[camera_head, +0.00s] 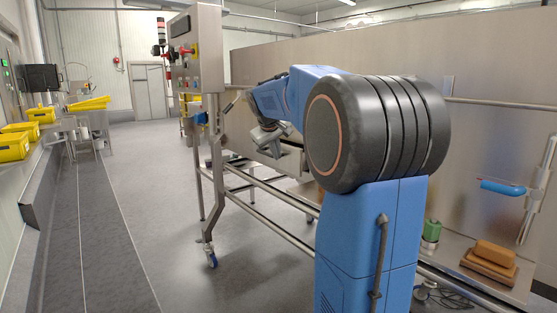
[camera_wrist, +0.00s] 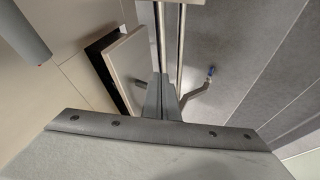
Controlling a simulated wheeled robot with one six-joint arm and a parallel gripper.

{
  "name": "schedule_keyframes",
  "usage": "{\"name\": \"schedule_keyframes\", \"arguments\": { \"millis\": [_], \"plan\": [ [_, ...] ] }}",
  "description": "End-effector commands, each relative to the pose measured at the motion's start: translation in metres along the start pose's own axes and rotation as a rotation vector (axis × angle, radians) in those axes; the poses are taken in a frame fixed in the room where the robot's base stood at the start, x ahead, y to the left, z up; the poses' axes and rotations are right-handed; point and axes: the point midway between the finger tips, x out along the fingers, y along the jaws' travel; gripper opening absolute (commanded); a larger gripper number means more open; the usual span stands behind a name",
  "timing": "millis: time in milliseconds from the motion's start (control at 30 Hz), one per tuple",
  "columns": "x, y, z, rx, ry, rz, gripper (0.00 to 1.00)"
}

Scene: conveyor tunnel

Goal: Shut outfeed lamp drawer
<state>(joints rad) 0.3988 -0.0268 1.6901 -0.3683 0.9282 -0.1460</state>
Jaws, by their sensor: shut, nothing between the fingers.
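The lamp drawer shows in the wrist view as a pale metal front panel (camera_wrist: 128,68), with a dark gap beside it where it stands out from the tunnel wall. In the head view, part of the drawer (camera_head: 291,160) shows under the tunnel side, and my arm hides some of it. My gripper (camera_wrist: 162,82) is shut and empty, its fingers close to the lower right edge of the drawer front in the wrist view. I cannot tell whether they touch it. In the head view, my gripper (camera_head: 268,138) is to the left of the drawer.
A steel control cabinet (camera_head: 196,50) with a red button stands left of my arm. Frame rails (camera_head: 262,185) run below the tunnel. A brown block (camera_head: 495,254) and a green container (camera_head: 432,231) sit at the right. The floor (camera_head: 150,220) at left is clear.

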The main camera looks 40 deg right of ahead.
Motion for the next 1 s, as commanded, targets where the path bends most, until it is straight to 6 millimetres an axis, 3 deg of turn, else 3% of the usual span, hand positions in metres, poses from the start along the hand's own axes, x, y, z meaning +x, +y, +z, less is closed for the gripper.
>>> {"name": "schedule_keyframes", "arguments": {
  "millis": [200,467,567,800,1000],
  "plan": [
    [-0.038,0.0,0.0,0.001,0.002,0.0,0.0],
    [-0.058,0.0,-0.002,0.0,0.001,0.0,0.0],
    [-0.054,0.002,-0.013,-0.001,-0.001,-0.001,0.0],
    [-0.026,0.009,-0.075,-0.001,0.0,0.0,0.0],
    [-0.006,0.011,-0.114,0.0,0.0,0.0,0.0]
  ]
}}
